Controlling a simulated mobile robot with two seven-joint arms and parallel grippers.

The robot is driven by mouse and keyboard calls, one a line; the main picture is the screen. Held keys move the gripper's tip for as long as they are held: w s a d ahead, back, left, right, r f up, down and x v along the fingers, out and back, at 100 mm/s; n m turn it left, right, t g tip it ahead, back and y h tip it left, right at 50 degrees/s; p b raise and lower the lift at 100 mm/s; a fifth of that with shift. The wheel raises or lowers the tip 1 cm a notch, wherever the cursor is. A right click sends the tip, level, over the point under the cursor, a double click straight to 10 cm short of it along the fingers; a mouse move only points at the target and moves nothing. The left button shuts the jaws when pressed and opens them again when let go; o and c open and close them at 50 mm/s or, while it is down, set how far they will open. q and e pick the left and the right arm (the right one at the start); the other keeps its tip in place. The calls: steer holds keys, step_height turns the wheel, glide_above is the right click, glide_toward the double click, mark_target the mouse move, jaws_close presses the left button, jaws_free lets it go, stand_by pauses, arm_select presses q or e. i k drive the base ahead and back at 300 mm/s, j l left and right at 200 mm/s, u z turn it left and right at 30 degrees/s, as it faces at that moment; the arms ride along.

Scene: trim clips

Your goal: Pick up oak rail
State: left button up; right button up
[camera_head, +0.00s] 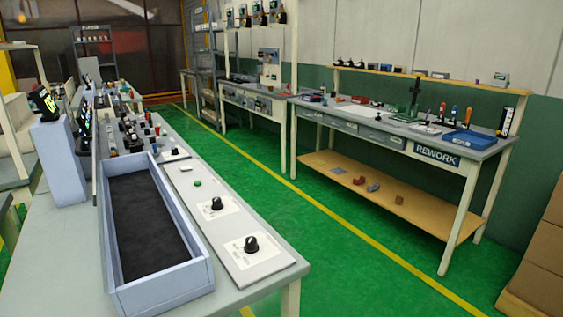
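I cannot make out an oak rail in the head view. Neither of my grippers is in view. A long blue-grey tray (205,276) with a dark lining stands at the near left on a grey bench (60,262); I see nothing lying on the lining. A light panel (262,265) with black knobs and a green button lies along the right side of the tray.
A rework bench (480,150) stands at the right, with a blue bin (469,139), tools and a wooden lower shelf (425,213). Stacked boxes (540,255) are at the right edge. Green floor (330,250) with a yellow line lies open between the benches.

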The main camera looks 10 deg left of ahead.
mark_target(133, 138)
steer(key=i+l+z, duration=1.2)
steer(key=i+u, duration=0.3)
steer(key=i, duration=0.25)
steer(key=i+l+u, duration=0.3)
steer(key=i, duration=0.2)
steer(key=i+j+u, duration=0.15)
steer(key=i+u, duration=0.7)
steer(key=u, duration=0.15)
steer(key=i+u, duration=0.8)
steer(key=i, duration=0.15)
steer(key=i+u, duration=0.1)
steer(key=i, duration=1.1)
steer(key=i+u, duration=0.15)
steer(key=i, duration=1.05)
steer(key=i+l+u, duration=0.15)
steer(key=i+u, duration=0.2)
steer(key=i+l+u, duration=0.3)
steer(key=i, duration=0.25)
